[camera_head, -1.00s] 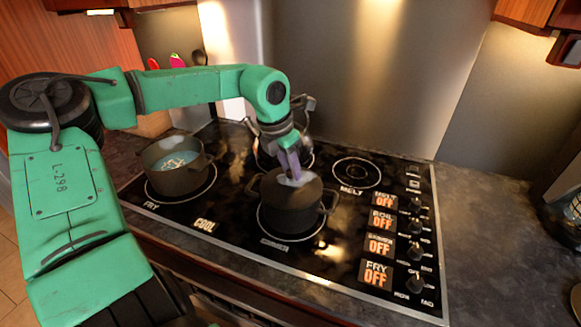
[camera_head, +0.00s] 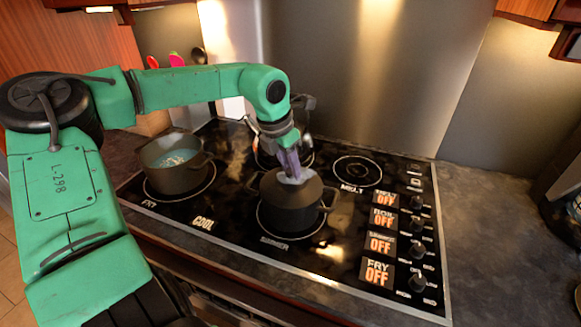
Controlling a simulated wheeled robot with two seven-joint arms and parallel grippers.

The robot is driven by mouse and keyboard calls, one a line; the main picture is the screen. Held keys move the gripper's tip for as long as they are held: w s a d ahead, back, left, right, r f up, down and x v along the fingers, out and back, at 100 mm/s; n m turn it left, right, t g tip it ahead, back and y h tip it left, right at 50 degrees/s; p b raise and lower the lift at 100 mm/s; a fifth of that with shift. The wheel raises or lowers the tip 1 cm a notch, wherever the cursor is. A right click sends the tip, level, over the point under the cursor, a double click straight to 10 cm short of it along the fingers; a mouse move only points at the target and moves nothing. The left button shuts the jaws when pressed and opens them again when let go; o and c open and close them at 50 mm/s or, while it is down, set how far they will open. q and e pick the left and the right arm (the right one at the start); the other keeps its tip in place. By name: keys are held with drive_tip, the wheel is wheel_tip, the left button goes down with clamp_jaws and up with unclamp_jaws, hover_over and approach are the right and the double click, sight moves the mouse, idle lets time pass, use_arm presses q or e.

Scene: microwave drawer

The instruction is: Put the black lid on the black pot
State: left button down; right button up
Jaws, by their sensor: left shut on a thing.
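The black pot (camera_head: 289,218) stands on the front middle burner of the stove. The black lid (camera_head: 308,190) lies over the pot's top and looks about level with its rim. My left gripper (camera_head: 292,172) reaches down from above and is shut on the lid's knob, which the fingers mostly hide. From this angle I cannot tell whether the lid sits fully on the rim. My right gripper is not in view.
An open dark pot (camera_head: 175,182) with bluish liquid stands on the front left burner. A kettle (camera_head: 302,118) is behind my gripper. The back right burner (camera_head: 357,171) is empty. Knobs with OFF displays (camera_head: 381,243) line the stove's right side.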

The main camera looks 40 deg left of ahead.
use_arm(q)
drive_tip(key=shift+c, duration=2.4)
unclamp_jaws()
drive_tip(key=o, duration=0.5)
drive_tip(key=shift+r+p, duration=2.35)
drive_tip(key=shift+r, duration=1.2)
